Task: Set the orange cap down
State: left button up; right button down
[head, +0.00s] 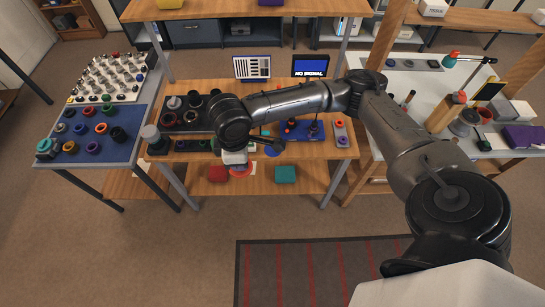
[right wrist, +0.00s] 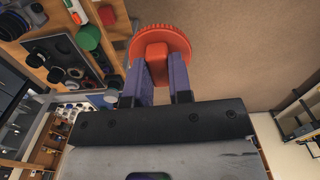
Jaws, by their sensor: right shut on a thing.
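The orange cap (right wrist: 176,38) shows large in the right wrist view as a ribbed round disc with a block-shaped grip. My right gripper (right wrist: 157,65) is shut on that block between its two purple fingers. In the head view my right arm reaches across from the right, and its gripper (head: 235,158) hangs at the front edge of the middle wooden bench (head: 324,152). A little of the orange cap (head: 241,173) shows below it; most is hidden. My left gripper is not in view.
The bench carries a blue mat (head: 290,136), dark lens parts and two screens. Below it a shelf holds a red bin (head: 218,174) and a teal bin (head: 285,174). A left table's blue mat (head: 98,157) holds several coloured rings. A crowded white table (head: 411,90) stands right.

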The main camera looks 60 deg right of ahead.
jog(key=s+d+f+n+b, duration=0.2)
jog(key=d+f+n+b, duration=0.85)
jog(key=d, duration=0.55)
jog(key=s+d+f+n+b, duration=0.1)
jog(key=d+f+n+b, duration=0.6)
jog(key=d+f+n, duration=0.65)
jog(key=w+f, duration=0.2)
jog(key=w, duration=0.1)
jog(key=w+f+m+b, duration=0.1)
jog(key=w+f, duration=0.2)
jog(key=w, duration=0.1)
jog(key=w+f+m+b, duration=0.1)
jog(key=w+f, duration=0.2)
jog(key=shift+w+f, duration=0.25)
jog(key=shift+w, duration=0.05)
jog(key=shift+f+b, duration=0.55)
jog(key=shift+f, duration=1.5)
jog(key=shift+f, duration=0.1)
jog(key=c, duration=1)
grip_release()
jog(key=shift+c, duration=0.2)
